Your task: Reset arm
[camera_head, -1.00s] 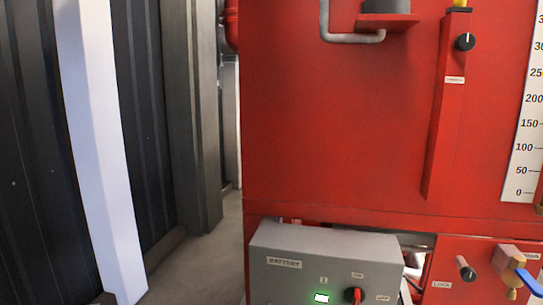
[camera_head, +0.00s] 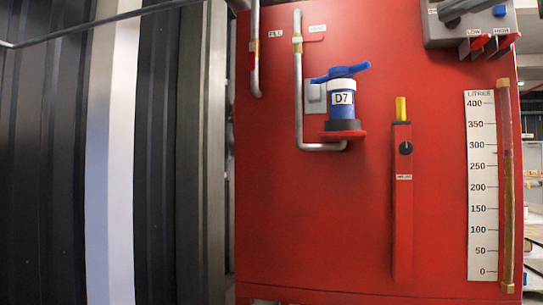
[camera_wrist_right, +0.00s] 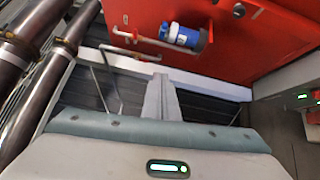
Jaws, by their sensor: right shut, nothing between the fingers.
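No gripper can be made out in the head view. That view looks past a rounded grey-teal body with a green light, which looks like my own base. The red pump panel (camera_head: 350,215) fills the middle of the head view. The blue-and-white D7 cap (camera_head: 342,97) sits upright on a small red bracket. It also shows tilted at the top of the right wrist view (camera_wrist_right: 184,36).
Dark ribbed walling (camera_head: 50,160) with a pale upright strip (camera_head: 122,170) stands at left. A litres scale (camera_head: 482,190) is at right. A grey switch box (camera_head: 475,22) with red levers is at top right. Dark brown pipes (camera_wrist_right: 45,85) show left in the wrist view.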

